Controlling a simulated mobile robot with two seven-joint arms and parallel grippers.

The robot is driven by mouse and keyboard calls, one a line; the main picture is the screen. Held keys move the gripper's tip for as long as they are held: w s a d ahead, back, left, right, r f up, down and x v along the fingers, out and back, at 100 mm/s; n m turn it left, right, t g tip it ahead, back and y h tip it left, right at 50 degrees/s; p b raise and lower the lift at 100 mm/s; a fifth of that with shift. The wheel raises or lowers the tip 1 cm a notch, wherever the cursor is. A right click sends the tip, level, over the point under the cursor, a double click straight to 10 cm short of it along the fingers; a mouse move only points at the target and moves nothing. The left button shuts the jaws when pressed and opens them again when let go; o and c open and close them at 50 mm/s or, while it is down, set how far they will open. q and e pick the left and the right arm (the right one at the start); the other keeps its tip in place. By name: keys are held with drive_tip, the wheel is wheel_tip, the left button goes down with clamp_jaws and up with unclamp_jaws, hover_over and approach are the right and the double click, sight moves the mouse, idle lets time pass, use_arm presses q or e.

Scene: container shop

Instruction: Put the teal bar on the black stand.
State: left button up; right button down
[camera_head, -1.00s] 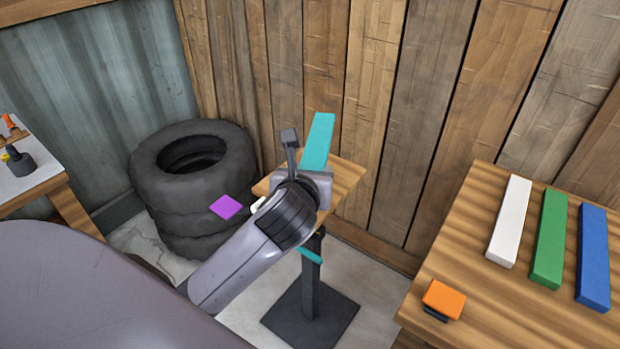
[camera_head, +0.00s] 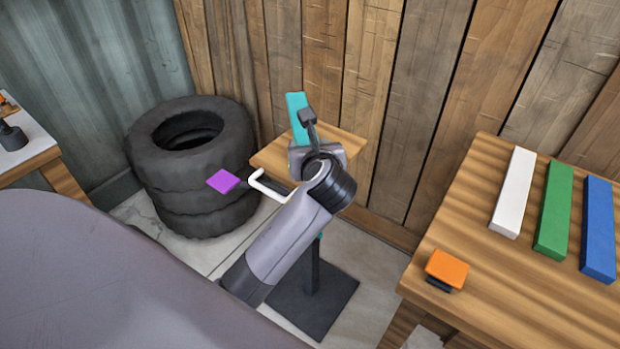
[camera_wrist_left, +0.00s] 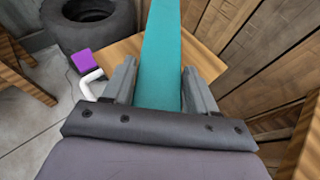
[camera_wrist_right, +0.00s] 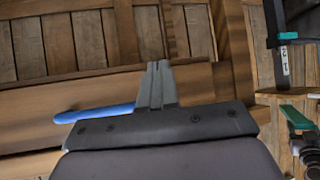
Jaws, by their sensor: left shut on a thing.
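The teal bar (camera_head: 296,112) is gripped by my left gripper (camera_head: 303,143) and points away toward the plank wall. In the left wrist view the bar (camera_wrist_left: 163,45) lies between both fingers of the gripper (camera_wrist_left: 157,74). The bar shows above a small wooden top (camera_head: 345,147); I cannot tell whether it touches it. Below is a black post with a square black base (camera_head: 325,302), partly hidden by my left arm, with a bit of teal on the post. My right gripper (camera_wrist_right: 157,85) shows only in its wrist view, fingers together and empty.
A purple block (camera_head: 223,181) and a white bent handle (camera_head: 268,187) are left of my left gripper. Stacked tyres (camera_head: 190,165) stand behind. The right table (camera_head: 465,215) holds white, green and blue bars and an orange block (camera_head: 447,268) on a black foot.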

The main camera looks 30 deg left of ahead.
use_arm(q)
wheel_tip(320, 180, down, 7)
drive_tip(key=shift+f+b, duration=0.15)
drive_tip(key=shift+b, duration=0.6)
drive_tip(key=shift+f, duration=0.1)
drive_tip(key=o, duration=1.2)
